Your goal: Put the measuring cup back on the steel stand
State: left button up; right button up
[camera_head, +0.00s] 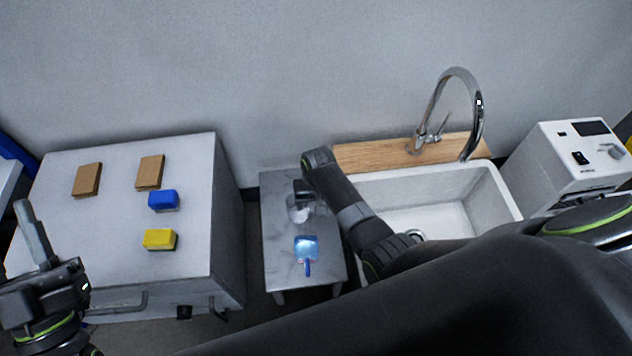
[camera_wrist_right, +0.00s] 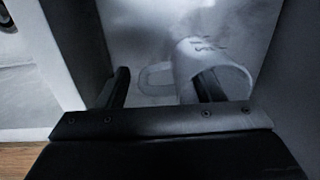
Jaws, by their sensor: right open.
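The clear measuring cup (camera_head: 297,213) is at the steel stand (camera_head: 281,256), partly hidden by my right gripper (camera_head: 304,192). In the right wrist view the cup (camera_wrist_right: 232,72) shows dark markings, and its loop handle points left. My right gripper (camera_wrist_right: 165,82) is open. Its fingers lie on either side of the handle, one left of it and one overlapping the cup's wall; I cannot tell whether they touch. The cup's base contact is hidden. My left gripper (camera_head: 36,232) is far left, away from the cup; its opening is unclear.
A blue-headed tool (camera_head: 306,248) lies on the stand's front part. The white sink (camera_head: 508,199) with a tall faucet (camera_head: 475,101) adjoins at right. A grey cabinet (camera_head: 110,215) at left carries a blue block (camera_head: 163,200), a yellow block (camera_head: 160,240) and two brown pads (camera_head: 150,172).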

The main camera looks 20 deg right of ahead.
notch_tip(320, 180, up, 3)
jog(key=shift+d+f+p, duration=0.1)
jog(key=shift+p, duration=0.55)
pick_arm(q)
notch_tip(320, 180, down, 17)
jog(key=w+a+n+g+y+p, duration=0.1)
jog(key=n+g, duration=0.2)
jog(key=g, duration=0.8)
pick_arm(e)
notch_tip(320, 180, up, 3)
jog(key=shift+f, duration=0.2)
notch_tip(320, 180, up, 2)
jog(key=shift+d+r+p, duration=0.15)
jog(key=shift+p, duration=0.55)
notch_tip(320, 180, up, 2)
jog(key=shift+r+p, duration=0.2)
jog(key=shift+p, duration=0.35)
pick_arm(q)
jog(key=s+d+f+g+h, duration=0.2)
jog(key=s+d+f+g, duration=0.1)
jog(key=s+f+g, duration=0.7)
jog(key=shift+s+f+h, duration=0.3)
jog(key=shift+s+f, duration=0.05)
jog(key=shift+s, duration=0.75)
pick_arm(e)
jog(key=shift+r, duration=0.15)
jog(key=shift+d, duration=0.1)
